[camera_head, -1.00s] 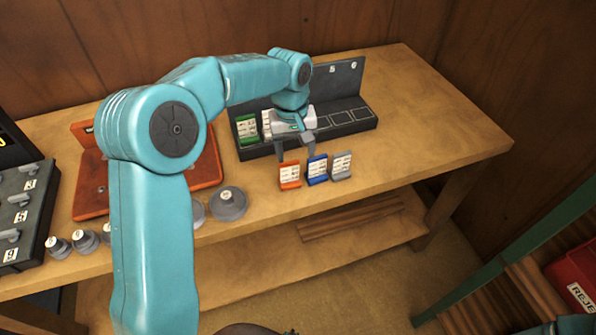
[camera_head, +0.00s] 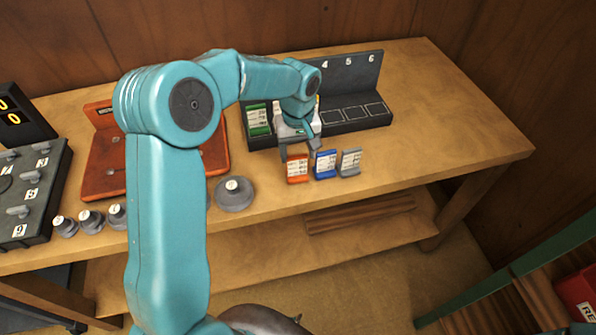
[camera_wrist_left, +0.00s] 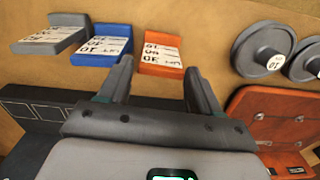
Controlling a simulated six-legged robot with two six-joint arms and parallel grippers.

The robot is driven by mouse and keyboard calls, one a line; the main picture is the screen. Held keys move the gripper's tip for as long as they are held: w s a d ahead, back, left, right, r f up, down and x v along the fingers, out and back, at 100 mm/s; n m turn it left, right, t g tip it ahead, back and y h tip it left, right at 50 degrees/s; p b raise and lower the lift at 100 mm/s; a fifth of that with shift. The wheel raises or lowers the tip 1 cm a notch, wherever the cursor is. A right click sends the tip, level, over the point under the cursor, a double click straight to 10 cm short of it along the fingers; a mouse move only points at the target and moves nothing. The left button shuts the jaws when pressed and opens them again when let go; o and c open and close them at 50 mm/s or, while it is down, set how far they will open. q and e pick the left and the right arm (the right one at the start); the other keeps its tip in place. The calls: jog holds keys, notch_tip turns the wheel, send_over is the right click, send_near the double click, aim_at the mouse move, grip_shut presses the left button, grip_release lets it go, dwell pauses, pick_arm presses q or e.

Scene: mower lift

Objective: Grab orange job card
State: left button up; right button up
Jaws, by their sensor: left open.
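The orange job card (camera_head: 297,169) stands near the front of the workbench, at the left end of a short row with a blue card (camera_head: 325,164) and a grey card (camera_head: 350,161). My left gripper (camera_head: 298,152) is open just above and behind the orange card. In the left wrist view the orange card (camera_wrist_left: 162,54) lies ahead, between the lines of the two open fingers (camera_wrist_left: 158,85), with nothing held. The blue card (camera_wrist_left: 101,45) is close to the left finger in that view. My right gripper is not in view.
A dark slotted rack (camera_head: 350,119) with a green card (camera_head: 258,121) stands behind the cards. Left are an orange-red tray (camera_head: 103,176), round grey weights (camera_head: 234,194) and a dark switch panel (camera_head: 42,190). The bench right of the cards is clear.

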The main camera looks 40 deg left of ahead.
aim_at(296, 156)
pick_arm(q)
jog(key=f, duration=0.2)
jog(key=f+p, duration=0.1)
jog(key=f, duration=0.1)
jog(key=shift+s+a, duration=0.1)
jog(key=shift+a, duration=0.15)
jog(key=shift+f, duration=0.4)
jog(key=shift+w+d+f, duration=0.15)
jog(key=shift+w+f, duration=0.05)
jog(key=shift+s, duration=0.15)
jog(key=c, duration=0.7)
jog(key=shift+r, duration=0.1)
